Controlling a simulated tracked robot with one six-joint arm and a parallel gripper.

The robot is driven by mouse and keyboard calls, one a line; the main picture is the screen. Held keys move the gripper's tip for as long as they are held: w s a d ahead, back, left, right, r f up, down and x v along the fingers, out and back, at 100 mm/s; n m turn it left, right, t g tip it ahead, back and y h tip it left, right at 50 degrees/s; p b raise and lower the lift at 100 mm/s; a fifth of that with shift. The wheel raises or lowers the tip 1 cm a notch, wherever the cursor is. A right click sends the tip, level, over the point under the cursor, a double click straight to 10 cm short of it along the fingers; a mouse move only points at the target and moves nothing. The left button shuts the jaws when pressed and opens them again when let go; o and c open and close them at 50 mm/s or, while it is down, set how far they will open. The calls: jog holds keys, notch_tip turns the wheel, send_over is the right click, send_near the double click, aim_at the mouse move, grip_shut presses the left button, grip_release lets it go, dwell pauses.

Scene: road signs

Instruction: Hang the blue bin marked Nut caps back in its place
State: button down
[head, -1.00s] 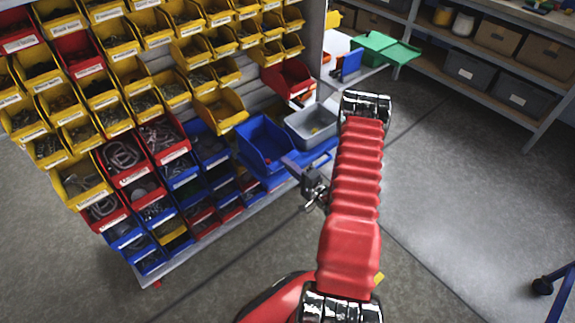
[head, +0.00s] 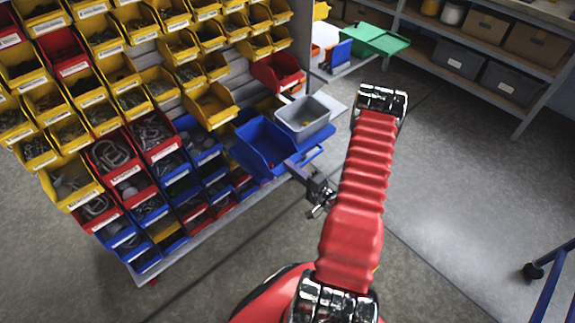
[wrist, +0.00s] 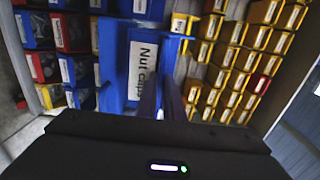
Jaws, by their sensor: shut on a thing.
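The blue bin marked Nut caps (head: 262,143) is held in front of the lower right part of the bin rack, its open top facing up. In the wrist view its white label (wrist: 143,70) reads Nut caps, and the jaws reach up to its front beside the label. My gripper (head: 298,166) is shut on the front of this bin; the fingertips (wrist: 160,98) partly cover the label. The rack panel (head: 165,62) shows bare grey strips between yellow bins. Whether the bin's back touches the rack is hidden.
A grey bin (head: 304,118) stands close right of the held bin, above a blue surface (head: 318,146). A red bin (head: 277,72) and a yellow bin (head: 212,104) hang nearby. A green bin (head: 375,39) is farther back.

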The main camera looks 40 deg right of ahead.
jog(key=s, duration=0.5)
jog(key=shift+s+d, duration=0.1)
jog(key=shift+s, duration=0.2)
dwell(1.0)
